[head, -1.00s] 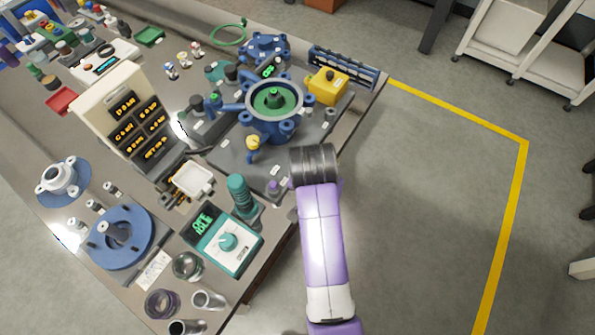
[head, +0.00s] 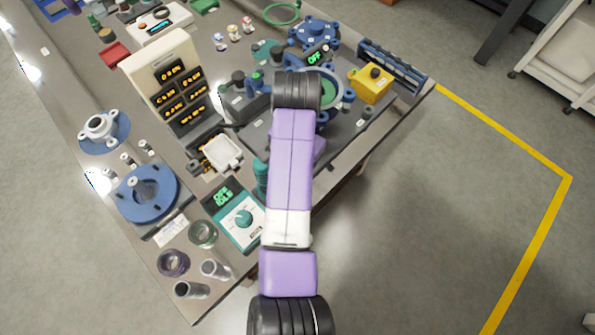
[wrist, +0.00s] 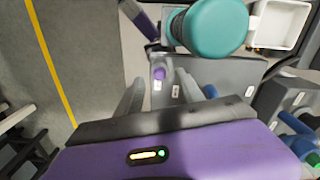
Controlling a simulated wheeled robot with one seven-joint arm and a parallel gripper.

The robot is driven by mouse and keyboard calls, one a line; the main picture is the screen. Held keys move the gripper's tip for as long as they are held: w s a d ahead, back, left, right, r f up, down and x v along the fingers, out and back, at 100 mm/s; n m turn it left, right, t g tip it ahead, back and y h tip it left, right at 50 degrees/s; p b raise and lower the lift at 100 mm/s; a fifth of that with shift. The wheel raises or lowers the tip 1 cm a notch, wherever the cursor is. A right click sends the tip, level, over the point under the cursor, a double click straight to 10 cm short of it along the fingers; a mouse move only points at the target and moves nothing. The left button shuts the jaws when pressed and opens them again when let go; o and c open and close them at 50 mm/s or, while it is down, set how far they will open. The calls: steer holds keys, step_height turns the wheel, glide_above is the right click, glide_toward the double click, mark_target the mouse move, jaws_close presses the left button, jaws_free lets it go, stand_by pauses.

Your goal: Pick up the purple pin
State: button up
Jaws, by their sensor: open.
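The purple pin (wrist: 159,73) shows in the wrist view as a small round purple top on the grey plate, with a white label beside it. My gripper (wrist: 161,88) is open, one finger to each side of the pin in the picture and nearer the camera. The fingers hold nothing, and I cannot tell how far above the pin they are. In the head view my arm hides the pin and the fingers.
A large teal cylinder (wrist: 212,27) stands close to the pin in the wrist view. A white tray (wrist: 282,22) is beyond it. In the head view, a teal dial box (head: 237,217) and a yellow box (head: 371,86) stand either side of my arm. Open floor lies right.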

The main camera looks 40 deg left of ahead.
steer(key=shift+f, duration=1.3)
jaws_close()
steer(key=shift+r, duration=0.1)
